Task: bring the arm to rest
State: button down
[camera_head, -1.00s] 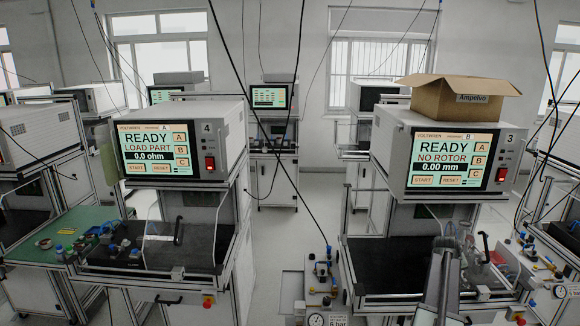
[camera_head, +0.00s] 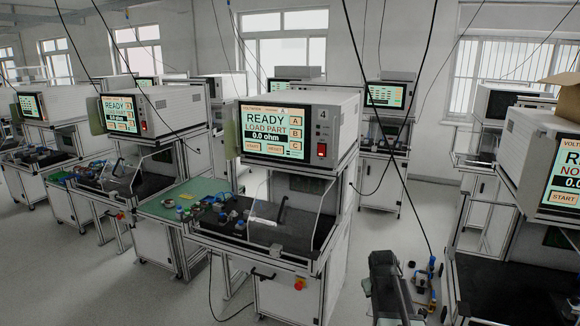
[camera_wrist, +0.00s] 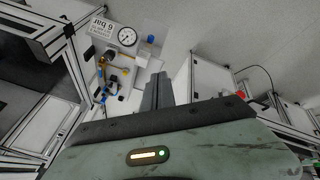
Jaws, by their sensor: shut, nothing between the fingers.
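My gripper (camera_wrist: 158,91) shows in the wrist view as two dark fingers, shut together with nothing between them. They point away from the green-grey wrist housing (camera_wrist: 180,150), which carries a lit orange bar and a green light. In the head view, part of my arm (camera_head: 392,290) stands at the bottom, right of the middle. It is over the floor gap between station 4 (camera_head: 300,125) and the station at the right edge (camera_head: 540,150), apart from both in the picture.
A pressure gauge (camera_wrist: 127,36) on a white panel with blue and yellow fittings is near the fingers in the wrist view. Cables hang from above. Station 4's bench has an open clear guard (camera_head: 275,225).

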jog(key=s+a+f+n+g+y+b, duration=0.1)
jog(key=s+a, duration=0.2)
jog(key=a, duration=0.4)
jog(key=s+a+f+y, duration=0.1)
jog(key=s+a+f, duration=0.15)
jog(key=a, duration=0.45)
jog(key=s+a+m+g, duration=0.2)
jog(key=s+a, duration=0.3)
jog(key=s, duration=0.5)
jog(key=shift+s+f+g+y, duration=0.15)
jog(key=shift+s+g+y, duration=0.2)
jog(key=shift+g, duration=0.25)
